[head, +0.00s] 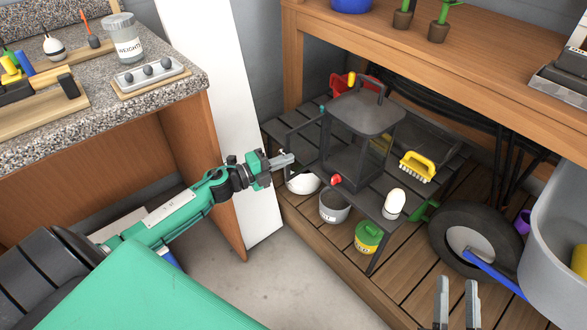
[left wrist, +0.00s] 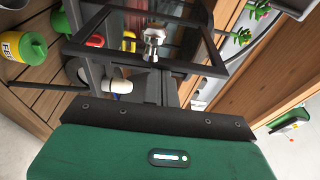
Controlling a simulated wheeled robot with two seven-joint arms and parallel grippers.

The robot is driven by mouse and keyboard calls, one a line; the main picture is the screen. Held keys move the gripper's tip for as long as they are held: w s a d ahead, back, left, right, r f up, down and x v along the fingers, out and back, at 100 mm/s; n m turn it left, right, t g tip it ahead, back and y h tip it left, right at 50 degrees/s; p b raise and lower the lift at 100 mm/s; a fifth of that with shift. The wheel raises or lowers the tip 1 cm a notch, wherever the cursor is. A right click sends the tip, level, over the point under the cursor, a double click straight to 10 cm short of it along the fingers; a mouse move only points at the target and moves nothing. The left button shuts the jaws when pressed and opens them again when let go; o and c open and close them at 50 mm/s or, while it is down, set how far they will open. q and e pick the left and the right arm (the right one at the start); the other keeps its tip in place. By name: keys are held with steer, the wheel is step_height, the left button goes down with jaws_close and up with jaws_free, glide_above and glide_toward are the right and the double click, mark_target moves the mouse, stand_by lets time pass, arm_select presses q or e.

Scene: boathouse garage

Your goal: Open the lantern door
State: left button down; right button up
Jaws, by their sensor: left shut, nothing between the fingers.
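The dark lantern (head: 370,113), with a flat roof and a top handle, stands on the low slatted shelf. My left gripper (head: 287,159) is shut and empty at the door's outer, lower left side. In the left wrist view, its fingertips (left wrist: 152,42) overlap the dark door frame (left wrist: 205,30); whether they touch it I cannot tell. My right gripper (head: 457,300) is open and empty at the bottom, well away from the lantern.
A yellow brush (head: 418,167), a white-topped item (head: 394,203) and a red item (head: 336,180) lie around the lantern. The wooden bench (head: 470,75) overhangs behind. A white panel (head: 225,110) stands close behind my left arm. A tyre (head: 450,229) lies right.

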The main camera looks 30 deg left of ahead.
arm_select(q)
steer(key=shift+w+a, duration=0.3)
steer(key=shift+a, duration=0.35)
steer(key=shift+w+a, duration=0.3)
steer(key=shift+a, duration=0.4)
steer(key=shift+w+a, duration=0.3)
steer(key=shift+a, duration=0.35)
arm_select(e)
steer(key=shift+r, duration=0.15)
